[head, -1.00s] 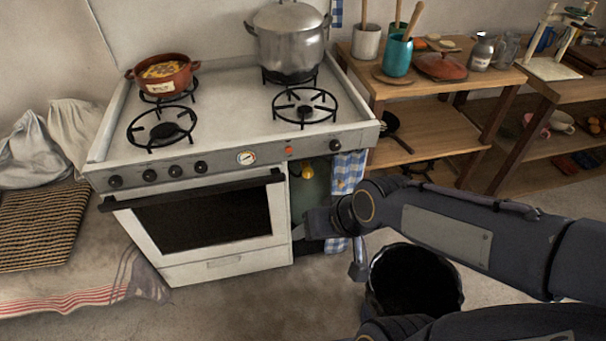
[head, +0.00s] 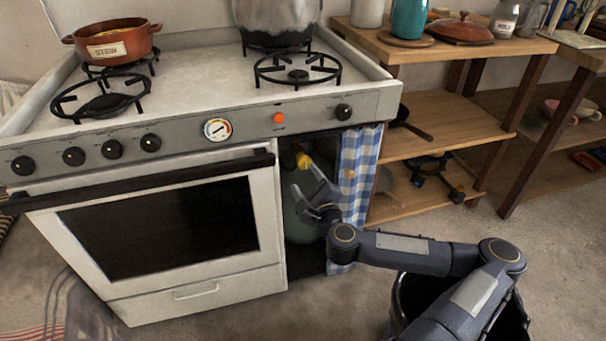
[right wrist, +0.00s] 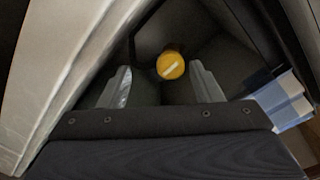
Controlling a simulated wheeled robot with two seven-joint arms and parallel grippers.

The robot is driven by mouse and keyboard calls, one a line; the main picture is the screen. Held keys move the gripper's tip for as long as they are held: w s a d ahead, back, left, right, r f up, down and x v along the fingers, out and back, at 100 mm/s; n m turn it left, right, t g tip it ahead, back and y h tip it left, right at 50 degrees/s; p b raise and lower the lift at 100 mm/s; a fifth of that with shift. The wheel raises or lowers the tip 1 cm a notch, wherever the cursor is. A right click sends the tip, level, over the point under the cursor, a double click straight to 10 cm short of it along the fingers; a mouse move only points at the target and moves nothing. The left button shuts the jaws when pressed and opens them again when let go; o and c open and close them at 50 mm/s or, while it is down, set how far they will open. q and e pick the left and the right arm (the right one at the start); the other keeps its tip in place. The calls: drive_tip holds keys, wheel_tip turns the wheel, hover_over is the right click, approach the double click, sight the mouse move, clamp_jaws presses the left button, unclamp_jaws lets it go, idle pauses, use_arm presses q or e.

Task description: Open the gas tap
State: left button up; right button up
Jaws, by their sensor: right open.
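The gas tap is a yellow knob (head: 303,160) on top of a green gas bottle (head: 300,222) in the open compartment right of the oven. In the right wrist view the yellow knob (right wrist: 170,65) has a pale bar across its face and lies ahead of the fingers, between their lines. My right gripper (head: 312,180) is open and empty at the compartment's mouth, just below and in front of the knob, apart from it as far as I can tell. It partly hides the bottle. My left gripper is not in view.
A blue checked curtain (head: 359,165) hangs close on the right of the opening. The white stove (head: 255,215) bounds it on the left, with the oven's dark handle (head: 150,180) jutting out. A black bin (head: 410,300) stands on the floor below my right arm.

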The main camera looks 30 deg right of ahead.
sight(306, 165)
drive_tip(key=shift+m+h, duration=0.8)
drive_tip(key=w+d, duration=0.1)
drive_tip(key=w, duration=0.1)
drive_tip(key=w+d+b, duration=0.1)
drive_tip(key=w, duration=0.2)
drive_tip(key=w+d+b, duration=0.1)
drive_tip(key=w+d, duration=0.1)
drive_tip(key=shift+w+f, duration=0.25)
drive_tip(key=shift+f, duration=0.05)
drive_tip(key=shift+c, duration=0.2)
drive_tip(key=c, duration=1)
